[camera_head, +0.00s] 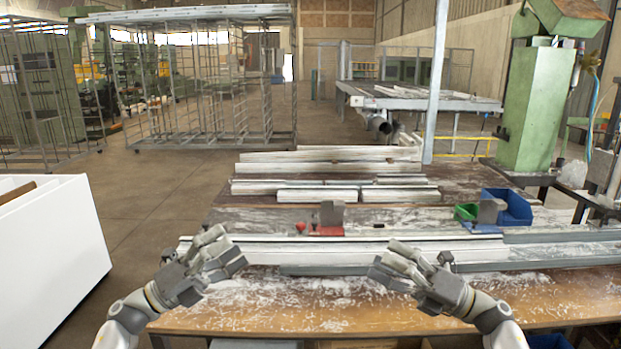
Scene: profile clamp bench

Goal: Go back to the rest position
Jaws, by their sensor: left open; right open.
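My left gripper (226,254) is open and empty above the front left part of the bench (290,312). My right gripper (392,266) is open and empty above the front middle of the bench, at the near side of the long profile. A long pale profile (340,250) lies across the bench behind both grippers. A red clamp (326,231) with a grey block stands behind the profile. I cannot tell whether either gripper touches the profile.
Several shorter profiles (317,194) lie farther back on the bench. A blue bin (512,207) and a green bin (466,212) stand at the right. A green machine column (535,105) rises behind them. A white box (50,260) stands at the left, with open floor between it and the bench.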

